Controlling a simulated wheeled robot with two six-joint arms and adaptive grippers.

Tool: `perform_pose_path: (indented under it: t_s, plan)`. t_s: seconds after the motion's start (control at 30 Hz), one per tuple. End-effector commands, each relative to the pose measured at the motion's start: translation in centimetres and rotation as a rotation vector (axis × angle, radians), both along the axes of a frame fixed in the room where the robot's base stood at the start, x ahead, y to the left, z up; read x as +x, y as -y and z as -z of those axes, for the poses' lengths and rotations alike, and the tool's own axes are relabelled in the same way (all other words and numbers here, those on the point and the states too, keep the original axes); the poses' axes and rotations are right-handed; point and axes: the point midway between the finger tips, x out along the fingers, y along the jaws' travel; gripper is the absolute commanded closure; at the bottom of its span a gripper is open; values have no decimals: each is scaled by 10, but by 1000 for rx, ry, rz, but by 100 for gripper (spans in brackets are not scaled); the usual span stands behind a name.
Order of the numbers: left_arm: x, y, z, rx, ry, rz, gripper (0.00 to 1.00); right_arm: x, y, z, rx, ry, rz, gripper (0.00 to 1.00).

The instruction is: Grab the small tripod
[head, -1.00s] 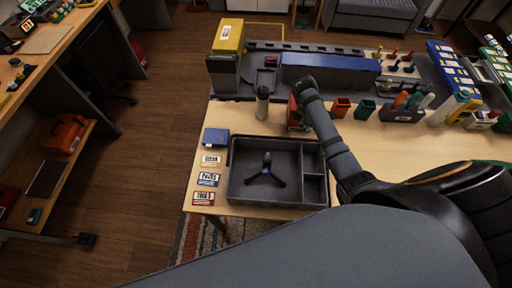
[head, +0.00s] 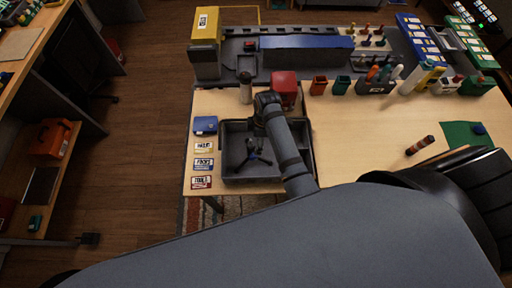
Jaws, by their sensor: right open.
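The small tripod (head: 255,157) is dark with a blue part and stands with its legs spread in the large compartment of the grey tray (head: 232,180). My right gripper (head: 257,127) is over the back part of the tray, just behind the tripod in the picture. It is open, small and dark here, and partly hidden by my wrist. I cannot tell whether its fingers touch the tripod. My right forearm covers the tray's right side and its smaller compartments. My left gripper is not in view.
A grey bottle (head: 245,88) and a red box (head: 285,88) stand behind the tray. A blue box (head: 205,125) and several label cards (head: 203,164) lie to its left. A screwdriver-like tool (head: 419,145) lies on the clear right part of the table.

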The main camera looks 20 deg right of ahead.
Motion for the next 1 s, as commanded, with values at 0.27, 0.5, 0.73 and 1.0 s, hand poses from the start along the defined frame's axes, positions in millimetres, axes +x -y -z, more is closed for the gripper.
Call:
perform_pose_path:
  t_s: [0.27,0.5,0.73,1.0]
  plan:
    - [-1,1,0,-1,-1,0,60,-2,-4,30,0,-2,1,15]
    - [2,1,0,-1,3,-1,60,-2,-7,54,-3,-1,1,15]
    - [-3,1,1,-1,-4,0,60,-1,-7,53,-2,1,1,20]
    - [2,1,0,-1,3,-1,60,-1,-7,52,-1,2,1,57]
